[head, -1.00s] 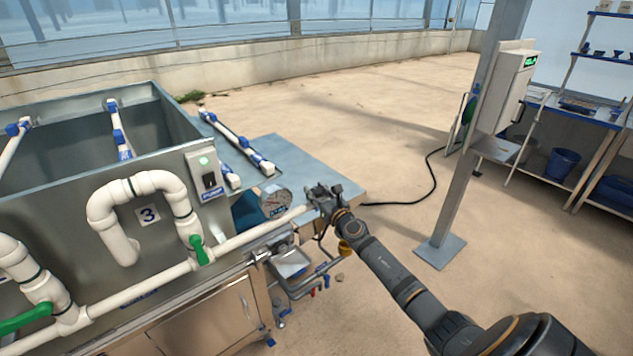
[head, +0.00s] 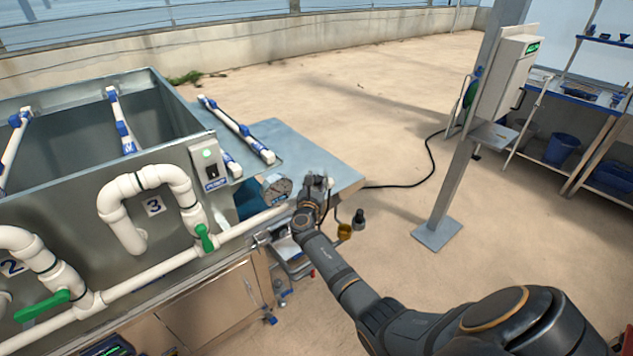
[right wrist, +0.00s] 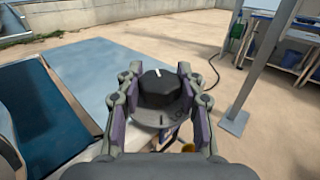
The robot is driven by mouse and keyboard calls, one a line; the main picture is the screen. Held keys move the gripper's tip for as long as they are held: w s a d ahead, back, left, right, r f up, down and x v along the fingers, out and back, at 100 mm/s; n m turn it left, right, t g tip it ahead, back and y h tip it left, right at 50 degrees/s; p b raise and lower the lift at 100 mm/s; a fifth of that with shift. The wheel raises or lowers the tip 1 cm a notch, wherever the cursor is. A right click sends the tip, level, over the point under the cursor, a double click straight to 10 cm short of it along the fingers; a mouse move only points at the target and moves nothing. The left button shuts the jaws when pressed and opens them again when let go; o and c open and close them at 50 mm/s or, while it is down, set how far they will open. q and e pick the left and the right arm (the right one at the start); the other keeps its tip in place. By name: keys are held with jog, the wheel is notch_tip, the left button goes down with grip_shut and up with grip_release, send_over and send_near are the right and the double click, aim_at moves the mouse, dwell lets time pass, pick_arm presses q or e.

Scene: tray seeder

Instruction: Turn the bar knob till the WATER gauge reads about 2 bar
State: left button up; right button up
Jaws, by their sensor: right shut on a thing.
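The bar knob (right wrist: 160,89) is a black round knob with a white pointer line, seen in the right wrist view. My right gripper (right wrist: 160,95) is shut on it, one finger on each side. In the head view my right gripper (head: 314,188) is at the end of the white pipe, just right of the gauge, and hides the knob. The WATER gauge (head: 276,187) is a round grey dial; its needle and numbers are too small to read. My left gripper is not in view.
The steel tank (head: 100,200) with white pipes and green valve handles (head: 205,238) stands at left. A blue-grey table (head: 285,150) lies behind the gauge. A post (head: 455,190) with a control box stands at right.

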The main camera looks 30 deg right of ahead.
jog(key=shift+h, duration=0.3)
jog(key=o, duration=1.2)
jog(key=v, duration=1.2)
jog(key=shift+r, duration=0.15)
